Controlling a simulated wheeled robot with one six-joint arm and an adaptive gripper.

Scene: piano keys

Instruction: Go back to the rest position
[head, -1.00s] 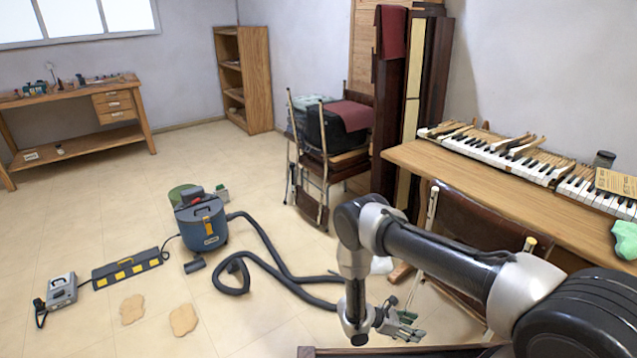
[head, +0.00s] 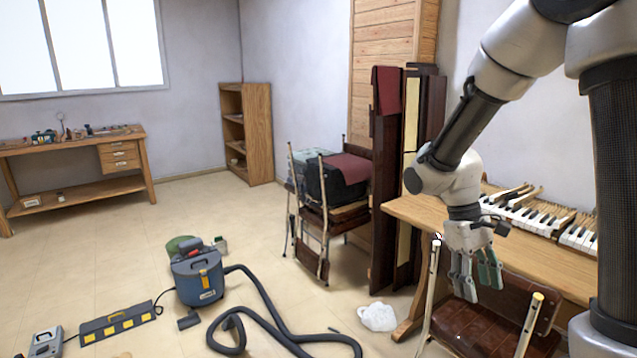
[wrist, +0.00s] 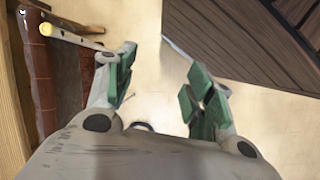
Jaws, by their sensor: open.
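My gripper (head: 478,280) hangs downward in the head view, in front of the wooden desk and above the brown chair seat. Its green-padded fingers are apart and nothing is between them. In the wrist view my gripper (wrist: 160,95) also shows open, with bare pale floor between and beyond the fingers. The piano keys (head: 535,215) lie on the wooden desk (head: 420,211) behind my arm, and my arm hides part of them.
A brown folding chair (head: 490,325) stands just under my gripper, and its edge shows in the wrist view (wrist: 45,85). A white crumpled thing (head: 377,317) lies on the floor beside it. A blue vacuum (head: 199,278) with a black hose (head: 270,310) is at left.

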